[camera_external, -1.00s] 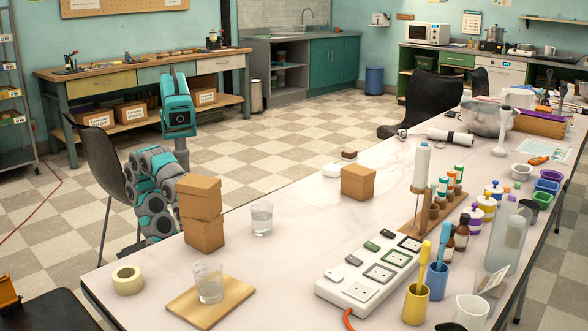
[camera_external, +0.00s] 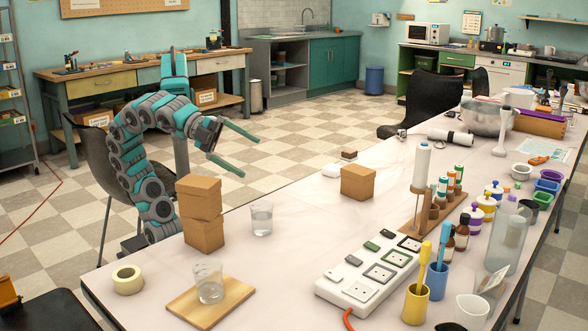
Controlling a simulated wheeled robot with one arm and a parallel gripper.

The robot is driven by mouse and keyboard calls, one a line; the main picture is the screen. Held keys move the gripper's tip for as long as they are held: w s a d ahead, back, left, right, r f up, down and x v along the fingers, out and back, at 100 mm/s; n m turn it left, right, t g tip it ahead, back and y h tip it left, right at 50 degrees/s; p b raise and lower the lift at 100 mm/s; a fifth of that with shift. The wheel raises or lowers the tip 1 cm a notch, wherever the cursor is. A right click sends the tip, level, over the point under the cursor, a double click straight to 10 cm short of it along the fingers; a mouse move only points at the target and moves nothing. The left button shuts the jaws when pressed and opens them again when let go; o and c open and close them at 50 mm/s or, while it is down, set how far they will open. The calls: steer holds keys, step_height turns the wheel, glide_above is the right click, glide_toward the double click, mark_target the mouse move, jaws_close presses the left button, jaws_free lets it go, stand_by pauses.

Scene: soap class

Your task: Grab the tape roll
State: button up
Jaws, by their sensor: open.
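The tape roll (camera_external: 128,280) is cream-coloured and lies flat on the near left corner of the white table (camera_external: 290,215). My gripper (camera_external: 243,150) is raised in the air behind the stacked boxes, up and to the right of the tape roll and well apart from it. Its two teal fingers are spread and point right, with nothing between them. The stacked boxes hide part of my arm's lower end.
Two stacked cardboard boxes (camera_external: 204,236) stand between my arm and the table's middle. A glass (camera_external: 209,283) stands on a wooden board (camera_external: 180,304) right of the tape roll. Another glass (camera_external: 262,219) and a power strip (camera_external: 345,290) are farther right.

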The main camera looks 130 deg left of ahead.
steer(key=w+d+r+m+t+h+p, duration=0.1)
steer(key=w+d+r+t+h, duration=0.1)
steer(key=d+r, duration=0.25)
steer(key=w+d+r+m+t+h, duration=0.1)
steer(key=w+d+r, duration=0.2)
steer(key=r, duration=0.3)
steer(key=n+g+h+p, duration=0.1)
steer(key=n+g+h, duration=0.3)
steer(key=n+h, duration=0.25)
glide_above(126, 267)
steer(key=s+a, duration=0.2)
steer(key=a, duration=0.1)
step_height(126, 267, down, 20)
steer(key=s+f, duration=0.1)
steer(key=f, duration=0.1)
steer(key=s+f+n, duration=0.1)
steer(key=f, duration=0.1)
steer(key=f+n, duration=0.1)
steer(key=f, duration=0.1)
steer(key=shift+s+d+g+h, duration=0.25)
steer(key=shift+s+g, duration=0.05)
steer(key=shift+s, duration=0.1)
steer(key=shift+w+d+f, duration=0.15)
steer(key=shift+w+f, duration=0.2)
steer(key=shift+p+x, duration=0.3)
steer(key=shift+x, duration=3.1)
steer(key=shift+r, duration=0.1)
